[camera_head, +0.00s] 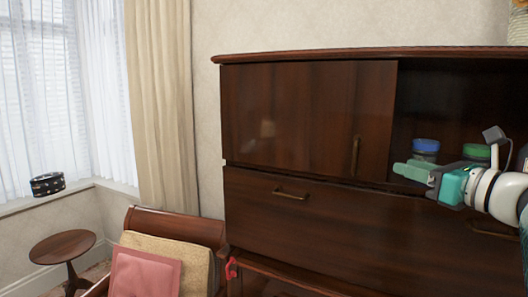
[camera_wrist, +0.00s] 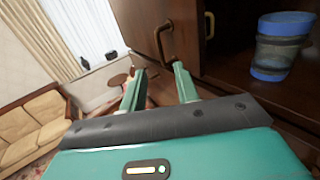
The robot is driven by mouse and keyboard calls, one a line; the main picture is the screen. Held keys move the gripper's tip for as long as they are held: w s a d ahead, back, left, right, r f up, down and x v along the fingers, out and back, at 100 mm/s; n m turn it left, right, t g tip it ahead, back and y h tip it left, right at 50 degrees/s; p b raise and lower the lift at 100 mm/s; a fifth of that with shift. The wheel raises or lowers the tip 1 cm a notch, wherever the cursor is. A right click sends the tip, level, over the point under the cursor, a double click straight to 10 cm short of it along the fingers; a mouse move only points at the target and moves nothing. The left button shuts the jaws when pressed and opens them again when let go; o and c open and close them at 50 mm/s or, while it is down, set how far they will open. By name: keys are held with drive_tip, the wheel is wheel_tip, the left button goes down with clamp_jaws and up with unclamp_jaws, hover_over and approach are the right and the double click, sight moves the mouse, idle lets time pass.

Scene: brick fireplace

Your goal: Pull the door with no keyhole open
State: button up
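The dark wooden cabinet has an upper left door (camera_head: 290,112) with a vertical brass handle (camera_head: 355,155) near its right edge. I see no keyhole on this door. In the wrist view the handle (camera_wrist: 162,42) shows just beyond the fingertips, between them in the picture. My gripper (camera_head: 405,170) is green and points left, in front of the open right compartment, a little right of the handle and apart from it. In the wrist view my gripper (camera_wrist: 158,72) has its two fingers spread with nothing between them.
A blue cup (camera_head: 426,148) and a green-lidded jar (camera_head: 476,152) stand in the open compartment. Below is a wide front panel with a horizontal handle (camera_head: 291,194). A chair with a pink cushion (camera_head: 145,272) stands at the lower left, beside a round table (camera_head: 63,246).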

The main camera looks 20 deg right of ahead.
approach(361, 154)
drive_tip(key=w+a, duration=0.1)
drive_tip(key=w, duration=0.1)
drive_tip(key=w+a, duration=0.1)
drive_tip(key=w, duration=0.1)
drive_tip(key=w+a+r, duration=0.1)
drive_tip(key=w+a, duration=0.1)
drive_tip(key=w, duration=0.1)
drive_tip(key=shift+r, duration=0.1)
clamp_jaws()
